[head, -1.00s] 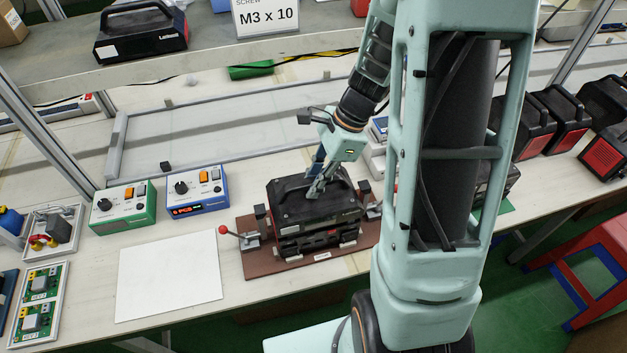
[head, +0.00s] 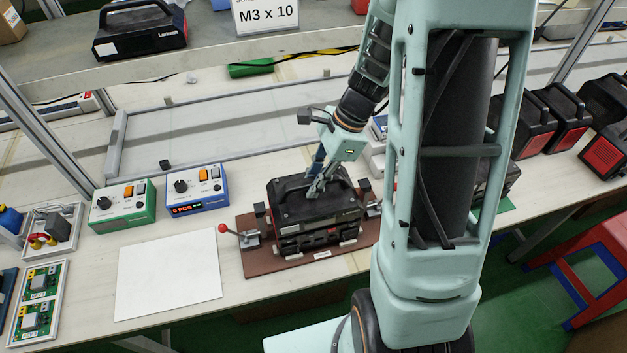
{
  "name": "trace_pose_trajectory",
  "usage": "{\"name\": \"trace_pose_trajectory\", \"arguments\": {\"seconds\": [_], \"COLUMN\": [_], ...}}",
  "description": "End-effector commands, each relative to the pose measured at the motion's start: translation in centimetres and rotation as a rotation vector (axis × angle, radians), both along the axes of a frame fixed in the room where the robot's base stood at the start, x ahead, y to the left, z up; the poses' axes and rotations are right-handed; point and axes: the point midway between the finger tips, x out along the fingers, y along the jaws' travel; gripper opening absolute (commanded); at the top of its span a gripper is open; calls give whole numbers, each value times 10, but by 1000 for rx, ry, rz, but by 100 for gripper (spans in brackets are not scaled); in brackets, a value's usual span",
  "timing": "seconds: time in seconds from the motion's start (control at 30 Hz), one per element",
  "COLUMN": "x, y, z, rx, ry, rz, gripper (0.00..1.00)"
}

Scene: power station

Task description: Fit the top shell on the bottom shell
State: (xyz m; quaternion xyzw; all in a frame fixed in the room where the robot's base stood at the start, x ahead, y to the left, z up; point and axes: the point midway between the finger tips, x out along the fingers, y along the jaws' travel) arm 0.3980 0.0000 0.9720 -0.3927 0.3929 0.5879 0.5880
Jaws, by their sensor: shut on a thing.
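The black top shell (head: 290,204) sits on or just over the bottom shell (head: 290,243); I cannot tell whether they are fully seated. The bottom shell is held in a brown fixture (head: 262,265) with a red-knobbed lever at its left. My gripper (head: 316,191) points down at the top shell and is shut on its handle.
A green control box (head: 122,208) and a blue one (head: 196,190) stand left of the fixture. A white sheet (head: 168,275) lies in front of them. Trays with parts are at the far left. Several finished black units (head: 560,120) stand at the right. A shelf (head: 210,52) crosses the back.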

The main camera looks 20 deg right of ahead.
Motion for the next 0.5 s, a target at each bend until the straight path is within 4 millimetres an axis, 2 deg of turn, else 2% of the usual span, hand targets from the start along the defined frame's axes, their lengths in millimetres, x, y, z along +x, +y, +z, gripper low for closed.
{"name": "trace_pose_trajectory", "arguments": {"seconds": [0.5], "x": [0], "y": [0], "z": [-6], "rx": [0], "ry": [-1], "rz": [0], "gripper": [0]}}
